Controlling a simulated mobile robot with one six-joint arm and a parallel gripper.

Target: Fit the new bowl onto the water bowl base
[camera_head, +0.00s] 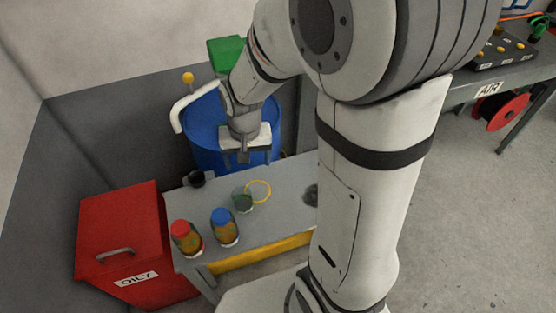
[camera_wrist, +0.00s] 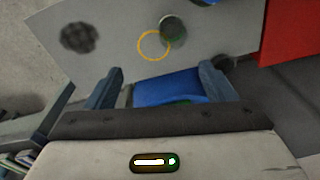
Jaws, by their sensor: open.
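My gripper (camera_head: 243,157) is open and empty, pointing down near the blue drum and the back edge of the grey bench. Its two fingers also show apart in the wrist view (camera_wrist: 158,85). A small greenish, see-through bowl-like cup (camera_head: 243,200) stands on the bench, apart from the gripper; the wrist view shows it too (camera_wrist: 172,28). A thin yellow ring (camera_head: 259,191) lies beside it. A small dark round fitting (camera_head: 196,178) sits at the bench's back left edge. I cannot tell which piece is the new bowl or the water bowl base.
A red-capped jar (camera_head: 186,238) and a blue-capped jar (camera_head: 225,227) stand at the bench's front left. A red OILY bin (camera_head: 125,235) is left of the bench (camera_head: 275,215). A blue drum (camera_head: 205,125) stands behind. A dark patch (camera_wrist: 78,37) marks the bench top.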

